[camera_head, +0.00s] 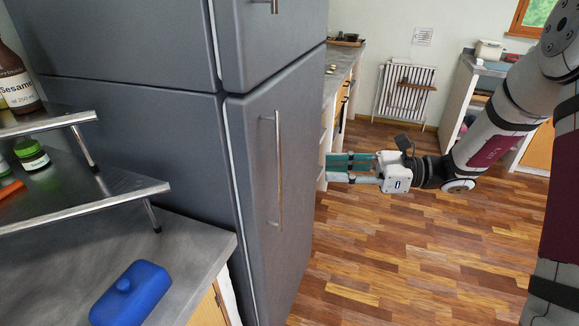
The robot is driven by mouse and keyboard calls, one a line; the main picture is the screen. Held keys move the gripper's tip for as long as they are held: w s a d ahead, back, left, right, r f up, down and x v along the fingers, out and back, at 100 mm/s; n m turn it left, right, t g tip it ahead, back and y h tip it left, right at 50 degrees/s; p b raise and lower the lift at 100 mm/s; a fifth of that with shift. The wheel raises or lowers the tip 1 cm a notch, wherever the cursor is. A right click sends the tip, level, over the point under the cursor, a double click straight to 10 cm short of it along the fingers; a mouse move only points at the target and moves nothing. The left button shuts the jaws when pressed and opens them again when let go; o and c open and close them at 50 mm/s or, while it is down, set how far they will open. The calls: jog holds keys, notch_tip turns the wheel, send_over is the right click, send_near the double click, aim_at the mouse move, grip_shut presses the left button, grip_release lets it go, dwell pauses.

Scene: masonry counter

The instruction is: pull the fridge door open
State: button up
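The grey fridge (130,130) stands at the left and middle of the head view. Its lower door (256,210) carries a long vertical metal handle (279,170). A thin light line runs down the door's hinge-side or seal edge, and I cannot tell whether the door is slightly ajar. The upper door (270,45) shows the end of a shorter handle at the top. My gripper (335,168) is to the right of the handle, pointing left, apart from it. Its teal fingers appear spread with nothing visible between them.
A metal counter (190,250) with a blue butter dish (130,295) and a tiered rack (90,200) holding a sesame bottle (14,80) and jars is at the left. A radiator (405,92) and another counter stand behind. The wooden floor (400,270) in front is clear.

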jog(key=w+a+p, duration=0.1)
jog(key=w+a, duration=0.2)
jog(key=a, duration=0.9)
jog(key=shift+a+f+m+t, duration=0.25)
jog(key=shift+a+m+t, duration=0.05)
jog(key=shift+m, duration=0.1)
grip_shut()
